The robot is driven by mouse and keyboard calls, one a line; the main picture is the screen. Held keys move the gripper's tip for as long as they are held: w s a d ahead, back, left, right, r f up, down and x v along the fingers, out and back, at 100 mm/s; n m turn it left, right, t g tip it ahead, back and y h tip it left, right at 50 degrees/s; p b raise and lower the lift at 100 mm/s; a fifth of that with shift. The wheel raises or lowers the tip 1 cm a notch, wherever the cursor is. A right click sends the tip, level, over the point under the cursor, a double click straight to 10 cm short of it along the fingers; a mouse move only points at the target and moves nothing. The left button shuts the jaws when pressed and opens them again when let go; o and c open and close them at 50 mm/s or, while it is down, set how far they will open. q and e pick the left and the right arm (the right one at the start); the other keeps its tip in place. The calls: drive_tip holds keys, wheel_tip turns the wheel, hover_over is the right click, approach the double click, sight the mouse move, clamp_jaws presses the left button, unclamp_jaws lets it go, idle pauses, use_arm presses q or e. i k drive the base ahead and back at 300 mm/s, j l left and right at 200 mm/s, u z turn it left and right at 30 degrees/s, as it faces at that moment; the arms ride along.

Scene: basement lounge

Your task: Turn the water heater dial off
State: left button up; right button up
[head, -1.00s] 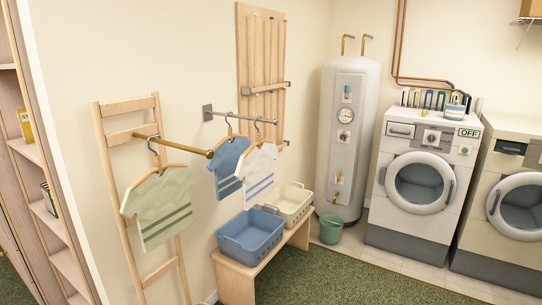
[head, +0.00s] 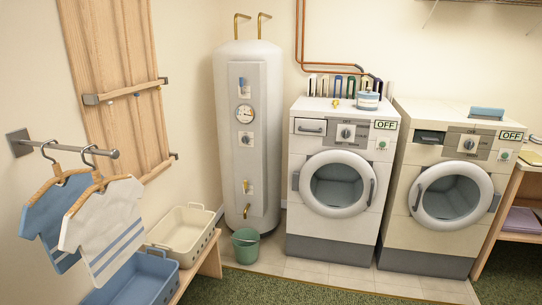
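The water heater (head: 225,170) is a tall white cylinder in the back corner, with two brass pipes on top. A grey panel on its front carries a blue-handled part (head: 242,86), a round white gauge (head: 245,114) and a dark dial on a white plate (head: 246,139). Brass taps (head: 246,187) sit low on the panel. The dial's setting is too small to read. Neither of my grippers is in view.
A green bucket (head: 246,246) stands on the floor before the heater. Two washers (head: 335,236) (head: 436,242) marked OFF stand to its right. A bench with a blue basket (head: 140,284) and a cream basket (head: 190,228) is at the left. Green carpet (head: 270,287) lies in front.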

sight(245, 140)
drive_tip(key=i+z, duration=0.2)
drive_tip(key=i, duration=1.5)
